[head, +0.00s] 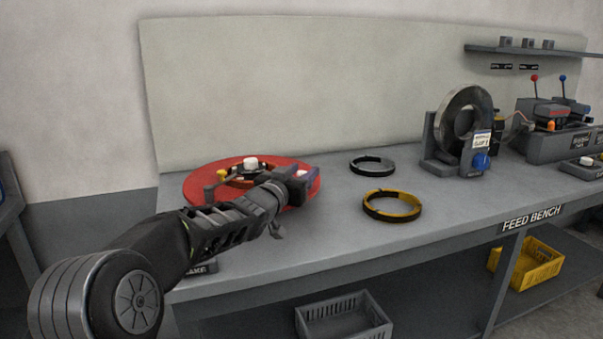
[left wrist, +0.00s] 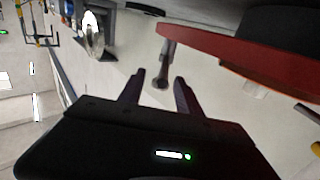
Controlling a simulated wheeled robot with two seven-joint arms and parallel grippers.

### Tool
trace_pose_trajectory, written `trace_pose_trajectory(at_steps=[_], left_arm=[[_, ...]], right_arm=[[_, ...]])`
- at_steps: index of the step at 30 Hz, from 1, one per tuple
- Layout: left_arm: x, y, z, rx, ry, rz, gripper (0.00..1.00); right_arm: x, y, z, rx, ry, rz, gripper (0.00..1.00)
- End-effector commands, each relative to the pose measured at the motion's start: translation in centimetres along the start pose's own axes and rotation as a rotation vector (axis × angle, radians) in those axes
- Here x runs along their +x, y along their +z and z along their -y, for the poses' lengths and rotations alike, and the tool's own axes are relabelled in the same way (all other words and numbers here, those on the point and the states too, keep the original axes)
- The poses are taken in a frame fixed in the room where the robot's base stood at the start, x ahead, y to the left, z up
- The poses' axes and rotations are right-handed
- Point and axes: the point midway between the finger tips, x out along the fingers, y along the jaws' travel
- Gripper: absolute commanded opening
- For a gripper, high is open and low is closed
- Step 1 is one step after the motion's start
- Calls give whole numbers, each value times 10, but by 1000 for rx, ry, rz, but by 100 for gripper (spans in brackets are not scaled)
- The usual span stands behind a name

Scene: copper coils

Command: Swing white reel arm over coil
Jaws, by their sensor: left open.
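A red reel disc (head: 205,186) lies on the left part of the bench, with a dark round piece on it and a white cap (head: 250,162) at its centre. A small yellow knob (head: 222,174) shows at its left. I cannot make out a clearly white arm; my gripper hides the reel's right side. My left gripper (head: 298,184) is at the reel's right front edge. In the left wrist view my left gripper (left wrist: 160,88) is open, and a grey rod with a rounded end (left wrist: 164,65) appears between its fingers, contact unclear. The red disc (left wrist: 245,55) is beside it.
On the bench (head: 335,220) lie a dark ring (head: 372,165) and a yellow-black ring (head: 392,206). A steel coil on a stand (head: 465,125) and a lever box (head: 545,145) stand at right. Crates sit below. The bench between reel and rings is clear.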

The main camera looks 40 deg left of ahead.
Motion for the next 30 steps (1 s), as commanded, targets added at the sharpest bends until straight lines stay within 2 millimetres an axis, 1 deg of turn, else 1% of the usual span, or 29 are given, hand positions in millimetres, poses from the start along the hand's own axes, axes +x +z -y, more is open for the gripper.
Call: trace_pose_trajectory(at_steps=[4,5,19,30], left_arm=[[0,0,0,0,0,0,41],[0,0,0,0,0,0,39],[0,0,0,0,0,0,1],[0,0,0,0,0,0,0]], right_arm=[[0,0,0,0,0,0,36],[0,0,0,0,0,0,36],[0,0,0,0,0,0,36],[0,0,0,0,0,0,36]])
